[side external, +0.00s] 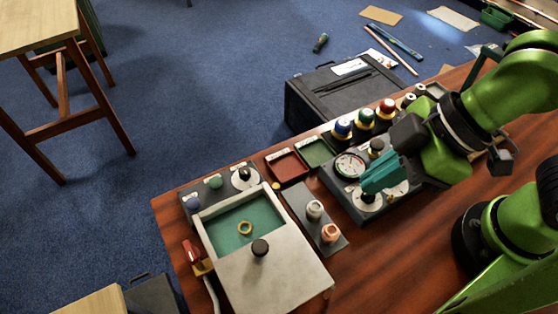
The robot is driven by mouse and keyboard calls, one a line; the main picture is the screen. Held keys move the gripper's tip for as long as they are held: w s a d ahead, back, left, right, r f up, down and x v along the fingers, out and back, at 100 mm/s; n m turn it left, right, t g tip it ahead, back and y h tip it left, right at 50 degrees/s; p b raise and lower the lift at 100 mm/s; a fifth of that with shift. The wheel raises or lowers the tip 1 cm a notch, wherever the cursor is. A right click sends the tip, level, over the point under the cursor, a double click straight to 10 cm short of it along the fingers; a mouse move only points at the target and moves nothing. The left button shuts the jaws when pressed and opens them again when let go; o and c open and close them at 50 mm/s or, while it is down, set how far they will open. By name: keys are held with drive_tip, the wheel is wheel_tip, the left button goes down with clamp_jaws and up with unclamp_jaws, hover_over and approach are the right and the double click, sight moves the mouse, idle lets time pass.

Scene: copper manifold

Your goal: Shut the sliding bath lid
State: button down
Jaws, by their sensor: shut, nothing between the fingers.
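The bath (202,236) is a pale box at the front left of the wooden bench. Its pale sliding lid (285,278) with a black knob (260,247) covers the near part. The far part is open and shows a teal inside with a yellow ring (245,227) in it. My gripper (368,189), with teal fingers, is shut and empty. It is to the right of the bath, over or beside the gauge panel, apart from the lid and knob. Whether the fingertips touch the panel cannot be told.
The gauge panel (337,190) stands right of the bath. A dark strip (296,205) with two small fittings lies between them. Red (287,167) and green (317,152) trays and several colour-capped bottles (364,118) line the back. A red-handled tool (192,250) stands at the bath's left.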

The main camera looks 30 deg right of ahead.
drive_tip(key=s+a+n+y, duration=0.1)
drive_tip(key=s+a+n, duration=0.4)
drive_tip(key=a+n, duration=0.3)
drive_tip(key=n, duration=0.2)
approach(283, 261)
drive_tip(key=a+f, duration=0.2)
drive_tip(key=a, duration=0.1)
drive_tip(key=shift+s+f+g, duration=0.15)
drive_tip(key=shift+s+g, duration=0.15)
drive_tip(key=shift+s, duration=0.1)
drive_tip(key=shift+w+a+f, duration=0.15)
drive_tip(key=shift+w+f, duration=0.05)
drive_tip(key=shift+w, duration=0.1)
drive_tip(key=shift+w+a+f, duration=0.15)
drive_tip(key=shift+w+a, duration=0.25)
drive_tip(key=shift+w, duration=0.35)
drive_tip(key=shift+w+a+f, duration=0.1)
drive_tip(key=shift+w+a, duration=0.3)
drive_tip(key=shift+w, duration=0.35)
drive_tip(key=w, duration=1.1)
